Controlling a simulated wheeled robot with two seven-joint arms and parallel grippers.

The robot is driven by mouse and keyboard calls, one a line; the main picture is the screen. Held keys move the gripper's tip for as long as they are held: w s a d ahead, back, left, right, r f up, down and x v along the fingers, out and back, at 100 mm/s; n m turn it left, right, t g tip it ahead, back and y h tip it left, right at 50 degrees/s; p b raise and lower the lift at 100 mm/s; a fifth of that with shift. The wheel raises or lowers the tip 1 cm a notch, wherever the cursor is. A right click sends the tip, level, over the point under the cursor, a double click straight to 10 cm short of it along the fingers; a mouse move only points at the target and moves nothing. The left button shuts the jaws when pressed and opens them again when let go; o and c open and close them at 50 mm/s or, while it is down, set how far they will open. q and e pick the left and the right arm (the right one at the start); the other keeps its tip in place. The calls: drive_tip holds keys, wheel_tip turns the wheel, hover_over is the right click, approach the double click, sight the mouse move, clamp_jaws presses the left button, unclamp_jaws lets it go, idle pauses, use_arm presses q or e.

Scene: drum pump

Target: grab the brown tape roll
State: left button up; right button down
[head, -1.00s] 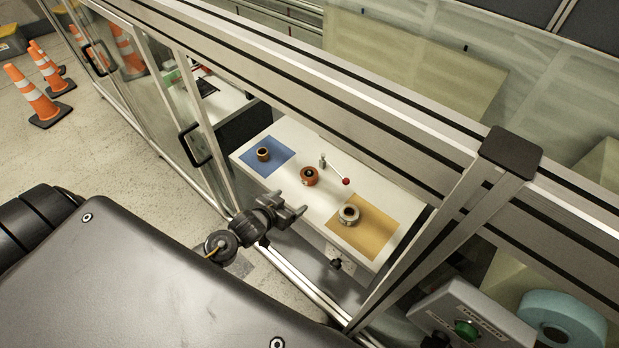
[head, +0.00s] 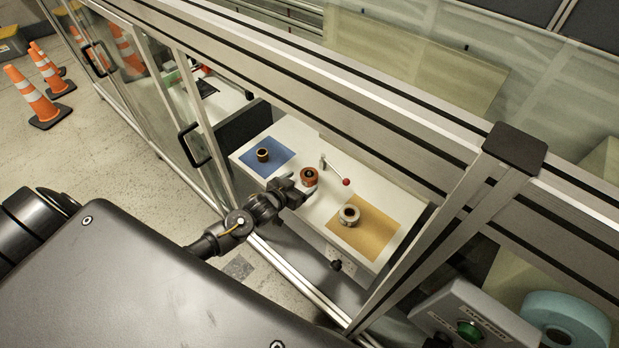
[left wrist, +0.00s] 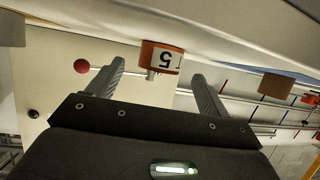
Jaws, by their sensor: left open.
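Three round, roll-like things stand on a white bench inside the enclosure. A dark brown one (head: 263,155) is on a blue mat, an orange-brown one (head: 309,176) is in the middle, and a tan-grey one (head: 349,214) is on a yellow mat. I cannot tell for sure which one is the tape roll. My left gripper (head: 300,190) is open, just in front of the orange-brown one. A plain brown one (left wrist: 275,85) is to the right there. My right gripper is not in view.
A metal frame rail (head: 400,110) crosses above the bench, and a post (head: 430,250) stands to the right. A blue-green roll (head: 565,318) and a green button box (head: 470,325) are at lower right.

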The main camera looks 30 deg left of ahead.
sight(304, 180)
use_arm(q)
drive_tip(key=shift+w+f, duration=0.1)
drive_tip(key=shift+w, duration=0.25)
drive_tip(key=x, duration=0.2)
drive_tip(key=shift+w+d+f, duration=0.15)
drive_tip(key=shift+w, duration=0.15)
drive_tip(key=shift+b+x, duration=0.3)
drive_tip(key=shift+x, duration=0.5)
drive_tip(key=shift+w, duration=0.1)
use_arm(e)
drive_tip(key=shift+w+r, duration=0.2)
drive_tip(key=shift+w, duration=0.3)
use_arm(q)
drive_tip(key=shift+c, duration=1)
drive_tip(key=c, duration=0.9)
